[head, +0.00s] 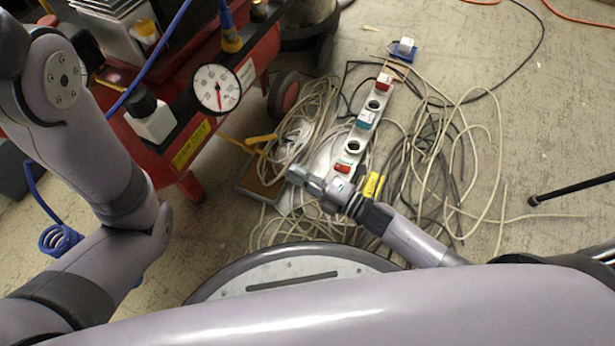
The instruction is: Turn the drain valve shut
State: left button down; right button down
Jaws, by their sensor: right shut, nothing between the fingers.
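A red compressor (185,150) stands at the upper left, with a round white pressure gauge (217,90) on its front. Beside its lower right, a yellow lever-like piece (262,139) sticks out; it may be the drain valve's handle, but I cannot tell for sure. How far it is turned is unclear. My right gripper (297,175) is shut and empty, a little below and right of the yellow piece and apart from it in the picture. My left arm shows at the left, but its gripper is out of view.
Tangled pale and dark cables (430,150) cover the floor around a white power strip (365,120) with several plugs. A coiled blue hose (60,240) lies at the left. A black rod (570,190) is at the right. Bare floor lies at the upper right.

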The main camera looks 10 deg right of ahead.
aim_at(262, 140)
jog(key=w+a+b, duration=0.4)
jog(key=w+b, duration=0.1)
jog(key=w, duration=0.2)
jog(key=shift+w, duration=0.3)
